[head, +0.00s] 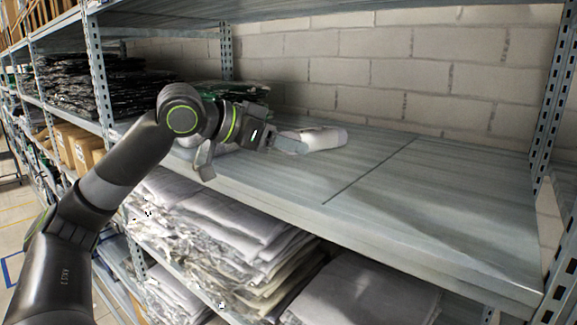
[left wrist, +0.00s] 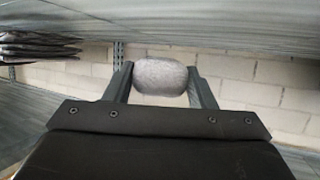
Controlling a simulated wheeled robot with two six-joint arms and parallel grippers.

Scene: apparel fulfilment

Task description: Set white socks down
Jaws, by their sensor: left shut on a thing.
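The white socks (head: 325,138) are a pale rolled bundle at the middle shelf, in the head view. My left gripper (head: 292,143) is shut on them, coming in from the left and holding them level. In the left wrist view the bundle (left wrist: 160,77) sits between the two fingers of the left gripper (left wrist: 161,84). The socks are at or just above the grey metal shelf (head: 430,195); I cannot tell whether they touch it. My right gripper is not in view.
Dark packaged garments (head: 75,85) are stacked on the shelf to the left. White folded garments (head: 235,235) fill the shelf below. A perforated upright (head: 560,130) bounds the right side, and a brick wall (head: 400,75) the back. The shelf right of the socks is bare.

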